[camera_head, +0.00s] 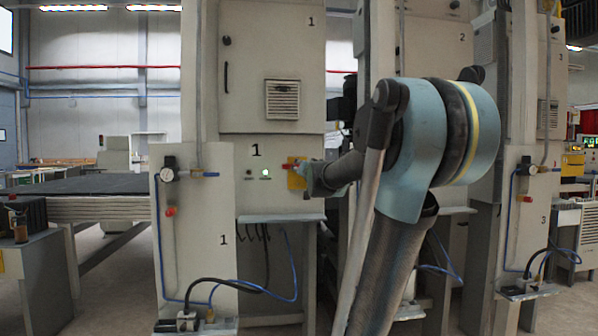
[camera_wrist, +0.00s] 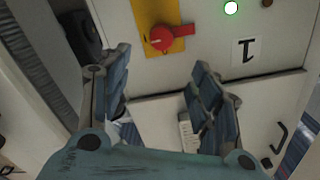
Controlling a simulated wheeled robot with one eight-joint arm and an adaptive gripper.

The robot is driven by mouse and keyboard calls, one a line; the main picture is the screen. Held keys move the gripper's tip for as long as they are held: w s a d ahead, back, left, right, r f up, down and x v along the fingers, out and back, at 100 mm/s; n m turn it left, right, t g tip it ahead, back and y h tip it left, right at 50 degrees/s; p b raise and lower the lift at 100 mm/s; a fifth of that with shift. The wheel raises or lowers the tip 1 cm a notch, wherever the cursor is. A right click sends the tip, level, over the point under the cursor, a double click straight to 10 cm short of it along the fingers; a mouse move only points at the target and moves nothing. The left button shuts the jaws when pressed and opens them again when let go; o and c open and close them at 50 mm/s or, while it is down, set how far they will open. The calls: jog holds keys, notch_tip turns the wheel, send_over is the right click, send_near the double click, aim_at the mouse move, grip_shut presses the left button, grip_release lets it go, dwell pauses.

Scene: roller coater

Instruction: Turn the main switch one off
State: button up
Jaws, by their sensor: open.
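Main switch one is a red rotary knob (camera_wrist: 162,39) on a yellow plate (camera_wrist: 145,14), on the pale cabinet marked 1. In the wrist view its red handle points to the right, roughly level; this view looks upside down, as the 1 label is inverted. In the head view the yellow plate (camera_head: 296,181) is partly hidden by my gripper (camera_head: 303,172). In the wrist view my gripper (camera_wrist: 160,68) is open and empty, with a finger on either side, and the knob appears just beyond the gap. I cannot tell whether they touch.
A lit green lamp (camera_wrist: 231,8) and a dark lamp (camera_wrist: 267,3) sit beside the switch. In the head view a narrow panel (camera_head: 195,245) with a gauge, hoses and cables stands to the left. A small shelf (camera_head: 283,218) juts out below.

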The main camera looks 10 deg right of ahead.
jog(key=w, duration=1.6)
jog(key=shift+f, duration=0.1)
